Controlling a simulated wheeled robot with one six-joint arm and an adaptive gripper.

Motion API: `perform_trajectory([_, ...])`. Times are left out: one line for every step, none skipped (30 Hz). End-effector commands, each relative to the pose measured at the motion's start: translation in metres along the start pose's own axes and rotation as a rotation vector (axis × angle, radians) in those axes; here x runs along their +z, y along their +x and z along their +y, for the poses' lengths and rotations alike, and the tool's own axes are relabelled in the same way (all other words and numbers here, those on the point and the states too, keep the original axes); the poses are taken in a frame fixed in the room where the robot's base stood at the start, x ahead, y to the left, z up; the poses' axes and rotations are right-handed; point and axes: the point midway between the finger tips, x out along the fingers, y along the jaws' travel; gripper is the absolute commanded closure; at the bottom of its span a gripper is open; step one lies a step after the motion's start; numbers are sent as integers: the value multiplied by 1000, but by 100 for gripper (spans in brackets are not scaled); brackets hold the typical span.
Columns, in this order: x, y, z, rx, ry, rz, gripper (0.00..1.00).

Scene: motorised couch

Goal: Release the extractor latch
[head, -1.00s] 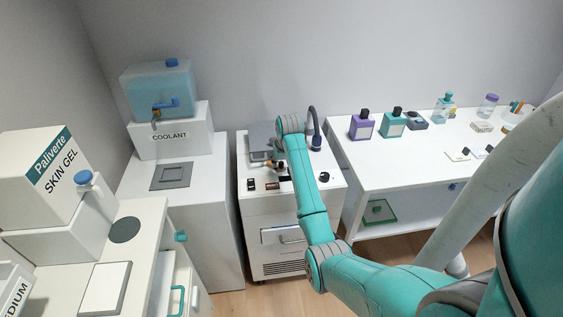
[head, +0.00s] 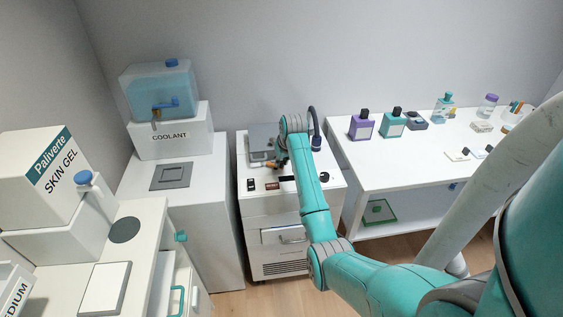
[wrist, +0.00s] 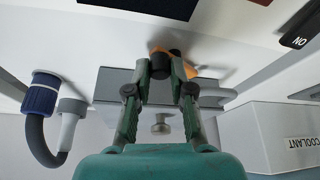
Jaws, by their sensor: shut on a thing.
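An orange lever with a dark round knob (wrist: 190,70), which may be the extractor latch, sits on top of the white cabinet (head: 270,219). In the wrist view my gripper (wrist: 168,66) has its two dark fingertips closed around the knob, one on each side. The orange part sticks out beyond the fingers. In the head view the orange lever (head: 270,163) is a small patch beside my gripper (head: 281,166), and my wrist partly hides the spot. A grey metal plate or housing (wrist: 118,86) lies behind the fingers, with a small pale knob (wrist: 160,127) on it.
A hose with a blue connector (wrist: 40,95) rises beside the housing. Dark switches (head: 272,185) line the cabinet top's front. The coolant stand (head: 172,138) is on the left, and a white table (head: 400,158) with several bottles is on the right.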

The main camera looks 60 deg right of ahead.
Motion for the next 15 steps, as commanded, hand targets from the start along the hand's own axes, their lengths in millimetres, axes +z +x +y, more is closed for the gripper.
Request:
perform_trajectory([0,1,0,-3,-7,-2,100])
perform_trajectory([0,1,0,-5,-10,-2,100])
perform_trajectory([0,1,0,-5,-12,-2,100])
perform_trajectory([0,1,0,-5,-12,-2,100])
perform_trajectory([0,1,0,-5,-12,-2,100])
perform_trajectory([0,1,0,-5,-12,-2,100])
perform_trajectory([0,1,0,-5,-12,-2,100])
perform_trajectory([0,1,0,-5,-12,-2,100])
perform_trajectory([0,1,0,-5,-12,-2,100])
perform_trajectory([0,1,0,-5,-12,-2,70])
perform_trajectory([0,1,0,-5,-12,-2,63])
perform_trajectory([0,0,0,-5,-12,-1,53])
perform_trajectory([0,0,0,-4,-12,-1,53])
perform_trajectory([0,0,0,-4,-11,-1,53])
perform_trajectory([0,0,0,-4,-11,-1,53])
